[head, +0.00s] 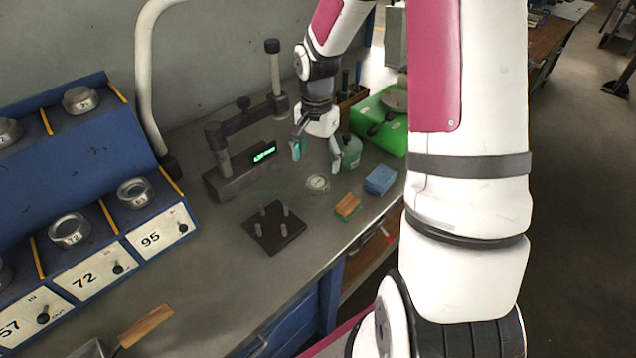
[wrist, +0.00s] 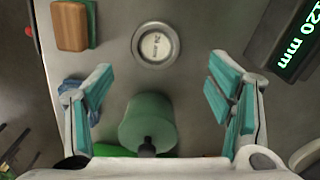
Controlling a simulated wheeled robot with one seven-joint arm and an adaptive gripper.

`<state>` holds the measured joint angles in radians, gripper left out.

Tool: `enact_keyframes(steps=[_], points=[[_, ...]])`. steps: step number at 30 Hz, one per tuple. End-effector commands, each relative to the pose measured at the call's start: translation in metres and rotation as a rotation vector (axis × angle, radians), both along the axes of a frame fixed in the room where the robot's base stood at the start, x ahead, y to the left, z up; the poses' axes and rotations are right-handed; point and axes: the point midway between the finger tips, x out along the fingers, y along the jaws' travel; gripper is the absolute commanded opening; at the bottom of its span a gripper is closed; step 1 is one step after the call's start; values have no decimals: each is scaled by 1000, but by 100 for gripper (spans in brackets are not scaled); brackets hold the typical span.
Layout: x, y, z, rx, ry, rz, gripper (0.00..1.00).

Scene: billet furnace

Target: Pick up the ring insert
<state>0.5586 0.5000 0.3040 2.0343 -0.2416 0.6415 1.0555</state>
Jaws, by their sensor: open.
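A small silver ring insert (head: 317,184) lies flat on the grey bench. In the wrist view the ring insert (wrist: 137,46) is near the top centre, with a pale centre marked in mm; the figure looks like 24. My gripper (head: 316,153) is open and empty above the bench, a little behind the ring insert in the head view. In the wrist view its teal-padded fingers (wrist: 157,85) stand wide apart. The ring insert lies beyond the fingertips, roughly midway across the gap and not touched.
A green bottle (head: 350,153) stands close beside my gripper. A gauge with lit display (head: 263,154) stands left. A pegged dark plate (head: 274,238) is in front; a blue rack (head: 60,175) holds other rings.

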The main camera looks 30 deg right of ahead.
Motion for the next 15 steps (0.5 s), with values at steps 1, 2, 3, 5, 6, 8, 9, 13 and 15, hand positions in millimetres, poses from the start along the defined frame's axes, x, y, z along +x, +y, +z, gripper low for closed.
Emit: enact_keyframes(steps=[1, 2, 3, 5, 6, 8, 9, 13, 15], points=[[-1, 0, -5, 1, 3, 1, 74], [0, 0, -7, 1, 1, 1, 74], [0, 0, -9, 0, 0, 1, 74], [0, 0, -12, 0, 0, 0, 74], [-1, 1, -14, 1, 1, 0, 74], [-3, 1, -20, 1, 3, 2, 74], [-5, 2, -25, 2, 3, 1, 74], [-10, 4, -45, 3, 3, 3, 74], [-8, 3, -54, 1, 3, 1, 74]])
